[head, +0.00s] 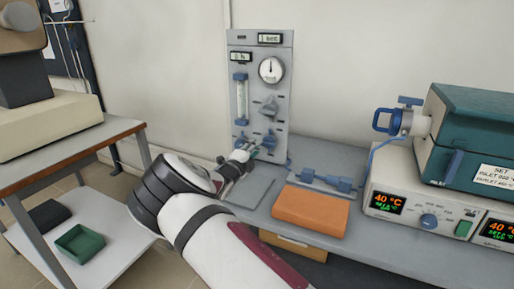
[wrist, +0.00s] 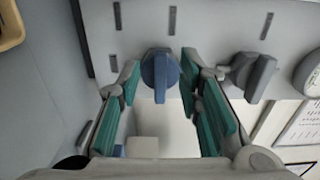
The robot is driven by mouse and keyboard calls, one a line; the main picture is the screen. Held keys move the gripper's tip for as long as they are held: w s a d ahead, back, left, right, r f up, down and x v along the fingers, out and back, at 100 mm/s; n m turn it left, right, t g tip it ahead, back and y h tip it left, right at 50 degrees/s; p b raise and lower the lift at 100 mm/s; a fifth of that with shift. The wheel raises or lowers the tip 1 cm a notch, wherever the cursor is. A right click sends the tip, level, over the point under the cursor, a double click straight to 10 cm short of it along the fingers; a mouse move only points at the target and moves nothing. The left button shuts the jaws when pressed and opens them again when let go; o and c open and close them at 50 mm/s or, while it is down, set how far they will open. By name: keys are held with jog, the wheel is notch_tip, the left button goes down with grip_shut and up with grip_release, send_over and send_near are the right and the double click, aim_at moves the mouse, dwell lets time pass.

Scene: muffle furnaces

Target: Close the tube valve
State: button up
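A grey gas panel (head: 285,100) stands upright at the back of the bench, with a round dial, a grey knob (head: 268,106) and a blue knob (head: 269,139) below it. My gripper (head: 250,152) is in front of the panel's lower part. In the wrist view the blue knob (wrist: 160,72) lies between the spread green-padded fingers of my gripper (wrist: 163,95), with gaps on both sides. The grey knob (wrist: 249,72) is right of the fingers. A blue fitting with a handle (head: 393,121) sits on the furnace's tube end. Which part is the tube valve is not labelled.
The teal furnace (head: 478,118) stands on a white controller (head: 405,180) at the right. An orange block (head: 311,209) and a blue inline fitting (head: 338,183) lie on the bench (head: 375,240). A table (head: 75,148) stands at the left.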

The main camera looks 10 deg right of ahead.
jog(key=v, duration=0.9)
